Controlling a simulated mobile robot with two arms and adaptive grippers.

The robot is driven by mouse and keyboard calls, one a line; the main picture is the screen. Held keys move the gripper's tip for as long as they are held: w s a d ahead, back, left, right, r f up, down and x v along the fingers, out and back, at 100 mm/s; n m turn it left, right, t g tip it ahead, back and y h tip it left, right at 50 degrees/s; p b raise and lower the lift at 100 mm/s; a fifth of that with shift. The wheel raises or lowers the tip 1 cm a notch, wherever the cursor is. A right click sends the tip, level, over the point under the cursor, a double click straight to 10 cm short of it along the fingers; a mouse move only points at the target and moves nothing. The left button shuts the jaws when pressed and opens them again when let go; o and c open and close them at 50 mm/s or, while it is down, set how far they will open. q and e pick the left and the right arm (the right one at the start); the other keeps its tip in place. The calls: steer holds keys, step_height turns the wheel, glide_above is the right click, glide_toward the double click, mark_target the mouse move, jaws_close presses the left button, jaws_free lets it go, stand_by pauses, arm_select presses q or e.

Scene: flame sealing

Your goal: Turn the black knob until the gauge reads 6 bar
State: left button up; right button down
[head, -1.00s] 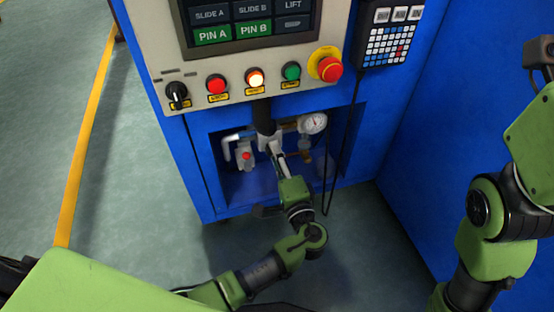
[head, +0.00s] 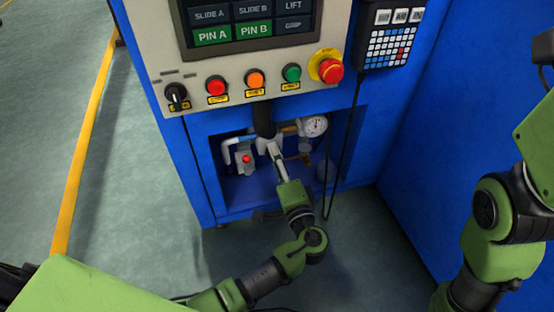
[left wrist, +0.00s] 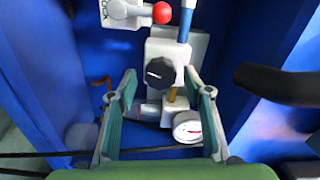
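The black knob (left wrist: 160,73) is on a pale regulator body in the left wrist view. In the head view it is hidden behind my gripper and a black post. My left gripper (left wrist: 161,76) is open, with one finger on each side of the knob; gaps show between the fingers and the knob. In the head view the left gripper (head: 273,150) reaches into the cabinet opening. The round white gauge (head: 315,126) sits to its right in the head view and also shows in the left wrist view (left wrist: 187,127). Its scale is too small to read. My right gripper is out of view.
A red-handled valve (head: 246,159) is left of the regulator. The blue cabinet's opening (head: 240,190) closes in around my gripper. Above is the control panel (head: 205,62) with buttons and a red stop button (head: 331,71). A black cable (head: 344,150) hangs on the right.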

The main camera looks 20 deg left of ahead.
arm_select(q)
steer(key=v, duration=1.2)
stand_by(0.4)
